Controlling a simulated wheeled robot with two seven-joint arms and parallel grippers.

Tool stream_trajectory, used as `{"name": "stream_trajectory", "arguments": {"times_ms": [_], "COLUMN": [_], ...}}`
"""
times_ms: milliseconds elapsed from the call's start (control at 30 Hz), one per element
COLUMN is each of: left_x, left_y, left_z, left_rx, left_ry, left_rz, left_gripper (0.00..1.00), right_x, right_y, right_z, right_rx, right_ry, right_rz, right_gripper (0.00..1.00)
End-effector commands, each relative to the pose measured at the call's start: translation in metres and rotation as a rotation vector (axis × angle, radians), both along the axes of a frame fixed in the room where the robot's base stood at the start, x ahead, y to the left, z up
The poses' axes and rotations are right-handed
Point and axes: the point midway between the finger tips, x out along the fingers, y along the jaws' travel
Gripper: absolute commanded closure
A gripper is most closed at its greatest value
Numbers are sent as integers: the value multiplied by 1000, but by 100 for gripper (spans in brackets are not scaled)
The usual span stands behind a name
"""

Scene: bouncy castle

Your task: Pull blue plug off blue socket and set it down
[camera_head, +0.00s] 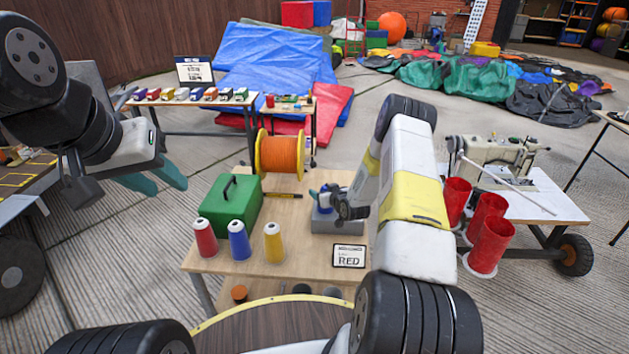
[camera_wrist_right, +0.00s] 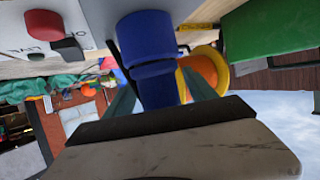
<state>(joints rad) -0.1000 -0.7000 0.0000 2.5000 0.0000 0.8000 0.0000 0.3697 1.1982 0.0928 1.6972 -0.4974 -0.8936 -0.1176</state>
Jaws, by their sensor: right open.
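The blue plug (camera_wrist_right: 158,92) appears seated in the blue socket (camera_wrist_right: 146,38), which is on the grey box on the table. In the right wrist view my right gripper (camera_wrist_right: 160,95) is open, with one teal finger on each side of the plug. Whether the fingers touch it I cannot tell. In the head view the blue piece (camera_head: 326,201) on the grey box (camera_head: 330,225) is partly hidden by my right gripper (camera_head: 318,196). My left gripper (camera_head: 160,180) is open and empty, raised at the left, away from the table.
The wooden table (camera_head: 305,253) also bears a green case (camera_head: 229,208), an orange spool (camera_head: 281,153), red, blue and yellow thread cones (camera_head: 239,241) and a "RED" sign (camera_head: 349,256). Red cylinders (camera_head: 488,234) stand at right. Bare tabletop shows between cones and sign.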

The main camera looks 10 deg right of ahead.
Motion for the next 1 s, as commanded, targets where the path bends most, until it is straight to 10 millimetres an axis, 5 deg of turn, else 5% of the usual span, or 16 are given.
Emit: {"name": "stream_trajectory", "arguments": {"times_ms": [167, 467, 1000], "left_x": [0, 0, 0], "left_y": [0, 0, 0], "left_z": [0, 0, 0], "left_rx": [0, 0, 0], "left_ry": [0, 0, 0], "left_rz": [0, 0, 0], "left_gripper": [64, 64, 64], "right_x": [0, 0, 0], "right_y": [0, 0, 0], "right_z": [0, 0, 12], "right_rx": [0, 0, 0], "right_ry": [0, 0, -1], "right_rz": [0, 0, 0], "right_gripper": [40, 98, 100]}}
